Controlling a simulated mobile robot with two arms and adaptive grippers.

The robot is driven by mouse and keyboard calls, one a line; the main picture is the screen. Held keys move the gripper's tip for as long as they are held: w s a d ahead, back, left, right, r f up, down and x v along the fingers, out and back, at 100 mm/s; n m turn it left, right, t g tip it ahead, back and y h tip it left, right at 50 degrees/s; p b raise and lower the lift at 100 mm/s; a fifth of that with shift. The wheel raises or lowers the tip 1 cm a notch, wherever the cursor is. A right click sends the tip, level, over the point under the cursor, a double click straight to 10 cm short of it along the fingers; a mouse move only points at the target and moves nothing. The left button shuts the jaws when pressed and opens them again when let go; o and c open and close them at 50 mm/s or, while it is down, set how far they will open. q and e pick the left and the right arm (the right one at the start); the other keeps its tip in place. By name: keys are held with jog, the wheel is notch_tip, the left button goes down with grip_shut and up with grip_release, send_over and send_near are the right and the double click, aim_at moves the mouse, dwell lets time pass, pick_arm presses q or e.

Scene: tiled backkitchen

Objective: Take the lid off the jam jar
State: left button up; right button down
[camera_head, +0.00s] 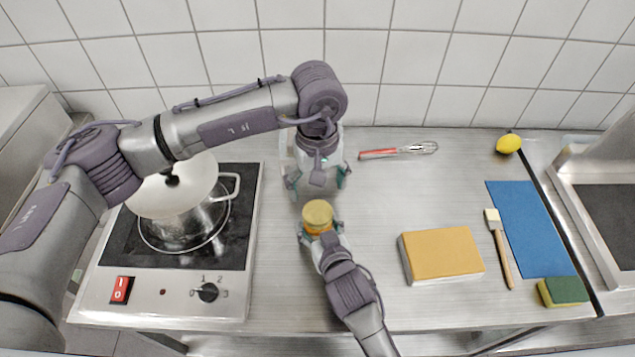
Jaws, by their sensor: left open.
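The jam jar (311,233) stands upright on the steel counter, its orange body partly hidden below the yellow lid (318,213). The lid sits on the jar. My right gripper (321,232) comes from the front, with its fingers on either side of the jar body below the lid; it looks shut on the jar. My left gripper (318,182) points down behind the jar in the picture. It is open and empty, its fingers spread and apart from the lid.
A pot (185,220) with a pale lid stands on the hob (120,240) at left. A whisk (400,151) lies behind. At right are a yellow box (440,254), brush (499,245), blue mat (531,230), sponge (563,291) and lemon (508,143). Counter between jar and box is clear.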

aim_at(318, 212)
pick_arm(q)
jog(key=m, duration=0.7)
pick_arm(e)
jog(key=shift+f, duration=0.1)
pick_arm(q)
jog(key=m, duration=0.5)
jog(key=shift+f, duration=0.2)
notch_tip(318, 212, down, 8)
jog(key=shift+r, duration=0.15)
